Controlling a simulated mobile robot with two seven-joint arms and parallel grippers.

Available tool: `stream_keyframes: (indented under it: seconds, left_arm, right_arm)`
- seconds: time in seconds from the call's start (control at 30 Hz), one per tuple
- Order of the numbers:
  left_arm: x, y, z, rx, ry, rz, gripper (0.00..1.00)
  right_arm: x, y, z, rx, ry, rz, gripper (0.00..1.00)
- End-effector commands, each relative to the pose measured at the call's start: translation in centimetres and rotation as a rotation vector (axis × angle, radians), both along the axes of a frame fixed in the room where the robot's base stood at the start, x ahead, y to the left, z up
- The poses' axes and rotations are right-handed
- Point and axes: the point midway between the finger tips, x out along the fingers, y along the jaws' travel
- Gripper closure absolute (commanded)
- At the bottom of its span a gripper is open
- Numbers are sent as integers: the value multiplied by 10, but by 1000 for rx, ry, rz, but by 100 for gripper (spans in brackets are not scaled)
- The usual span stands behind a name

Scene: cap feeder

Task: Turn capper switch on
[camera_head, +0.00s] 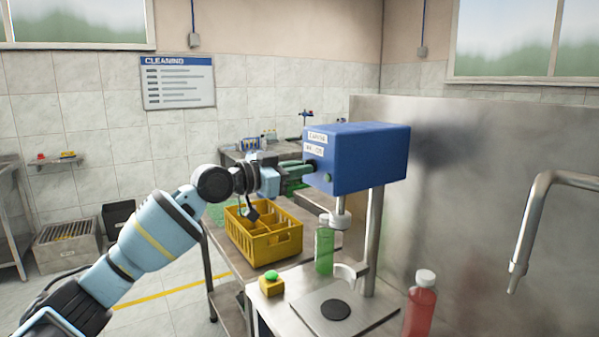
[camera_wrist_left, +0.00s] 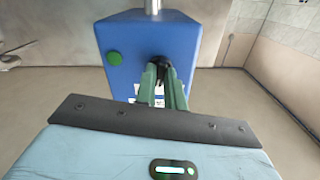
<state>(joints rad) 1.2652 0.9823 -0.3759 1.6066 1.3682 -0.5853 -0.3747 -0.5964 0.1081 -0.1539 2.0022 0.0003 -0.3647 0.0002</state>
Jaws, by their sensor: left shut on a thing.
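The capper is a blue box (camera_head: 372,158) on a steel post, with white labels on its face. It also shows in the wrist view (camera_wrist_left: 133,38). My left gripper (camera_head: 304,168) reaches the box's left face. In the wrist view its green fingers (camera_wrist_left: 163,84) are shut around a black switch (camera_wrist_left: 161,63) on that face. The fingers hide part of the switch, so its on or off position cannot be told. A round green button or lamp (camera_wrist_left: 115,58) sits beside the switch. My right gripper is not in view.
A yellow crate (camera_head: 263,249) stands on the table below my left arm. A green bottle (camera_head: 324,252) stands under the capper, and a red bottle (camera_head: 420,306) is at the front right. A yellow box with a green button (camera_head: 271,286) sits at the table's left edge. A bent metal pipe (camera_head: 530,222) is at right.

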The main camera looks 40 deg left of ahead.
Motion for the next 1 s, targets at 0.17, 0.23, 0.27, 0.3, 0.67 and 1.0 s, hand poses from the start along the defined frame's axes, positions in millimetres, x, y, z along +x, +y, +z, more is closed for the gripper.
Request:
stream_keyframes:
  seconds: [0.17,0.23,0.27,0.3,0.67,1.0]
  left_arm:
    - [0,0,-1,124,-50,0,100]
    - [0,0,-1,167,-68,0,100]
    - [0,0,-1,181,-74,0,100]
    - [0,0,-1,202,-83,1,100]
    - [0,0,0,299,-124,0,100]
    - [0,0,0,310,-128,0,100]
  right_arm:
    - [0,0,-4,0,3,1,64]
    - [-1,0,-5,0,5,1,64]
    - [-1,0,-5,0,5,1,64]
    - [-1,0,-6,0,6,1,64]
    - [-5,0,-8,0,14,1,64]
    - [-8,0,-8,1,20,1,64]
